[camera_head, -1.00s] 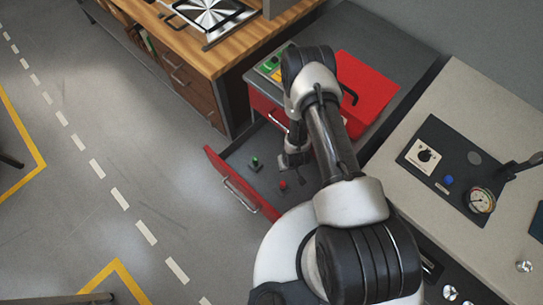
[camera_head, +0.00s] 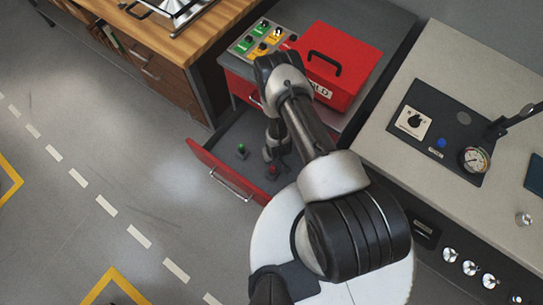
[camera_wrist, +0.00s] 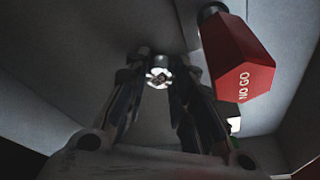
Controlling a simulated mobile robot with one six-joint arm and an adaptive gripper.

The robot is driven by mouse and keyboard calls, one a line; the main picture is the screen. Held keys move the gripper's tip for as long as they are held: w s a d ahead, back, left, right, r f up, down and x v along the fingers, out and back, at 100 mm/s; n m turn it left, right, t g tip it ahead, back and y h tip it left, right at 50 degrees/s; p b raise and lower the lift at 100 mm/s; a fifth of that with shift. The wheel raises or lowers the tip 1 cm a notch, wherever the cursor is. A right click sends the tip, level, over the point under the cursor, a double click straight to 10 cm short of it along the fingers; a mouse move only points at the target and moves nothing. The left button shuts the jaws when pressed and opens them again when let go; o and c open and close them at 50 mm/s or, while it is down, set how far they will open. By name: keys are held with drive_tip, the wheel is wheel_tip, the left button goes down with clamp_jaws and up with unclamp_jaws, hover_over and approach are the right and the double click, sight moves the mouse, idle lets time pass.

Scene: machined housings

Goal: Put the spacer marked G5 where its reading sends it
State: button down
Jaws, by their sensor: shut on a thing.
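In the wrist view my gripper (camera_wrist: 160,88) is shut on a small shiny round metal piece (camera_wrist: 158,76), which looks like the spacer. No G5 mark can be read on it. In the head view my gripper (camera_head: 272,152) is inside the open red-fronted drawer (camera_head: 228,173), and the held piece cannot be made out. A red post (camera_head: 272,169) stands in the drawer close to the gripper. In the wrist view it is a red block marked NO GO (camera_wrist: 240,65), to the right of my fingers. A green post (camera_head: 241,149) stands left of the gripper.
A red box (camera_head: 345,62) with a black handle and a partly hidden label stands above the drawer, beside a tray (camera_head: 238,50) with green and yellow parts. A dial gauge (camera_head: 474,158) is on the right bench (camera_head: 400,165). Open floor (camera_head: 150,175) lies left of the drawer.

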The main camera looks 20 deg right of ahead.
drive_tip(key=shift+f, duration=0.1)
drive_tip(key=c, duration=1.3)
unclamp_jaws()
drive_tip(key=shift+c, duration=0.2)
drive_tip(key=p+v, duration=0.4)
drive_tip(key=v, duration=0.8)
